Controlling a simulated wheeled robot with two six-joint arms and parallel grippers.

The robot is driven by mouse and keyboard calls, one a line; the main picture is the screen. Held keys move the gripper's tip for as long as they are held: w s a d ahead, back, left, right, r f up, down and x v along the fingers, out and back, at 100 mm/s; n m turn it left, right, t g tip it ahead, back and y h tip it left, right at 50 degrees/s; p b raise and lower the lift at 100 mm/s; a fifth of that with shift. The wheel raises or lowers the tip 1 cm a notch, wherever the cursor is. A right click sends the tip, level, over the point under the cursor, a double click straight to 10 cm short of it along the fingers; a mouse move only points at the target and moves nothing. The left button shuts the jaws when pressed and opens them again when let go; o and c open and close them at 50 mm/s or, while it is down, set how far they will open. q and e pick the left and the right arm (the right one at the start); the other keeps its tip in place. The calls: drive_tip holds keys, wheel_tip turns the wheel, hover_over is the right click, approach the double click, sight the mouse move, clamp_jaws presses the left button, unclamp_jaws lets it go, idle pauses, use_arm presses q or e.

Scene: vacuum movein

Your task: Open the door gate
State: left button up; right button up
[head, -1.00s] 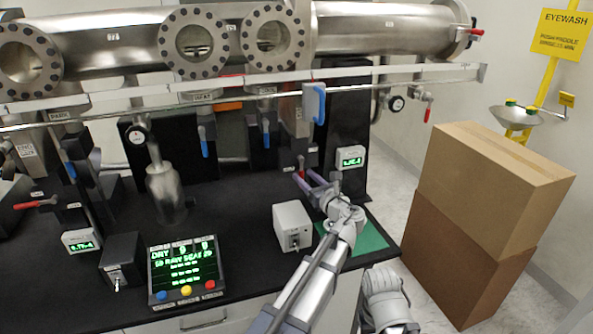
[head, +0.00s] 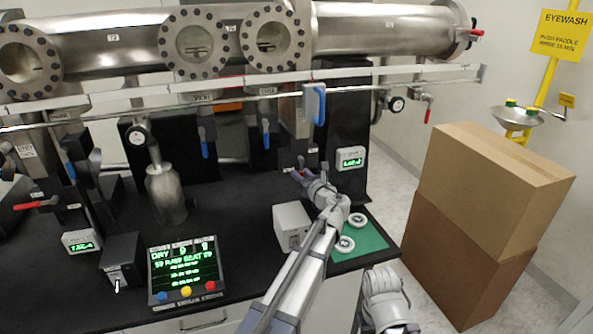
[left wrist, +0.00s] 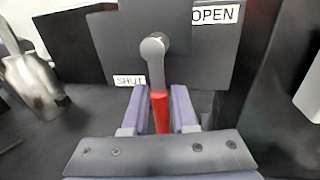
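The gate's lever has a grey stem and a red grip (left wrist: 160,112). It stands in front of a dark plate marked OPEN at upper right and SHUT at lower left in the left wrist view. The lever hangs down, nearer the SHUT label (left wrist: 130,80). My left gripper (left wrist: 160,112) has its two purple fingers on either side of the red grip, close against it, and looks shut on it. In the head view my left gripper (head: 303,176) is at the valve below the blue-edged plate, and its wrist hides most of the lever.
A grey box (head: 291,226) stands just left of my left arm. A green mat (head: 372,238) with white round parts (head: 345,244) lies to its right. A status display (head: 185,268) stands front left. A steel bottle (head: 166,193) and overhead rail (head: 240,85) are nearby. Cardboard boxes (head: 480,190) stand right.

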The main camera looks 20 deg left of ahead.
use_arm(q)
clamp_jaws()
idle(1.0)
